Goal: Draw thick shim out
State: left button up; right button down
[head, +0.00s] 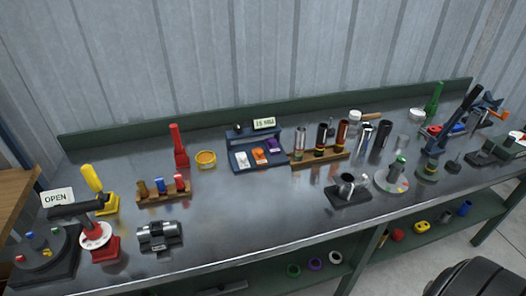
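I cannot pick out a thick shim for certain at this size. A dark blue stand (235,161) with a small lit display (264,123) sits at the middle of the bench. It holds a white piece (242,157), an orange piece (259,157) and a purple piece (273,145), side by side. Neither of my grippers shows in the head view.
The metal bench (220,215) has clear room at its front middle. A wooden rack (165,196) of small cylinders, a yellow ring (205,159), a grey clamp-like block (160,236) and a rack of tubes (320,155) stand around. A low green ledge (130,134) runs behind.

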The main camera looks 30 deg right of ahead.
aim_at(272, 146)
jog(key=i+j+z, duration=0.2)
jog(key=j, duration=0.2)
jog(key=j+z, duration=0.2)
jog(key=j, duration=0.2)
jog(key=i+j+z, duration=0.2)
jog(key=j, duration=0.25)
jog(key=k, duration=0.05)
